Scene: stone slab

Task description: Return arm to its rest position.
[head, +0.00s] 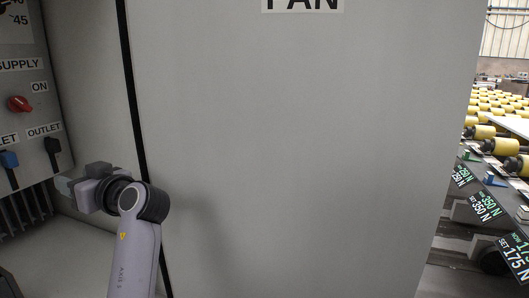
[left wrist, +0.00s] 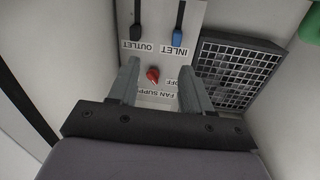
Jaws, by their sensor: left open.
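My left arm comes in at the lower left of the head view. Its left gripper (head: 66,188) is in front of the open cabinet, below the panel's levers, and points left. In the left wrist view the two fingers (left wrist: 160,84) are apart with nothing held between them. A red knob (left wrist: 152,75) shows in the gap between the fingers, farther off on the panel; in the head view the red knob (head: 18,103) sits below the SUPPLY label and beside ON. My right gripper is in neither view.
The control panel (head: 25,70) carries a blue inlet lever (head: 9,160) and a black outlet lever (head: 52,146). A large grey FAN panel (head: 300,150) fills the middle. A roller line (head: 490,125) runs at the right. A black grille (left wrist: 235,70) shows beside the control panel.

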